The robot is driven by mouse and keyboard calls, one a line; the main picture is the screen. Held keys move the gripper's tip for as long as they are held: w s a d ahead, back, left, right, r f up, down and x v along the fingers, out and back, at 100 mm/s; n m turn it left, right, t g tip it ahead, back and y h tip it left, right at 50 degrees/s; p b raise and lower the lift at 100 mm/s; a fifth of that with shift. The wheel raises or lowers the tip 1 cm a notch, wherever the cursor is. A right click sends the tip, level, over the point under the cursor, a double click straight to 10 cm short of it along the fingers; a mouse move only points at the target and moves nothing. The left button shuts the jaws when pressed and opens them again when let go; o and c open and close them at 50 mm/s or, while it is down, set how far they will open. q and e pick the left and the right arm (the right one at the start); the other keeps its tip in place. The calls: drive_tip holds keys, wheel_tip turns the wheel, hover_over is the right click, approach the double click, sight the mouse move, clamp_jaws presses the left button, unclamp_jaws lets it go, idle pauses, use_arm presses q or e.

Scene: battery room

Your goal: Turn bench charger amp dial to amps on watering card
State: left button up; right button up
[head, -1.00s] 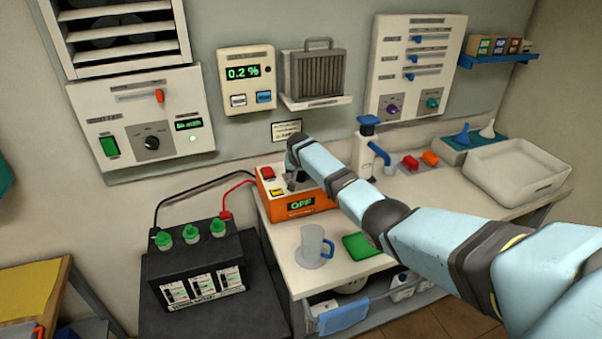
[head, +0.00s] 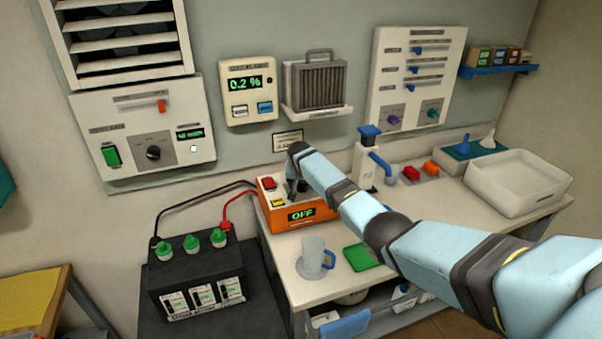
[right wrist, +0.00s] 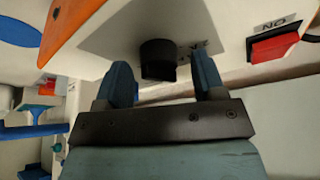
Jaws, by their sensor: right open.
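The orange bench charger (head: 304,217) stands at the back left of the bench, its display reading OFF. It has a red switch and a yellow button; the red switch (right wrist: 274,46) also shows in the right wrist view. Its black dial (right wrist: 158,58) sits on a pale panel. My right gripper (head: 297,186) is over the charger and hides the dial in the head view. In the right wrist view the gripper (right wrist: 163,73) is open, with one finger on each side of the dial and visible gaps. A small wall card (head: 288,140) has unreadable text. My left gripper is out of view.
A black battery (head: 196,272) with green caps stands left of the bench, cabled to the charger. A clear mug (head: 313,256) and green pad (head: 361,257) are in front. A pump bottle (head: 366,163) and white tray (head: 515,183) are to the right.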

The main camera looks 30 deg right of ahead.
drive_tip(key=v, duration=1.3)
drive_tip(key=shift+b, duration=0.35)
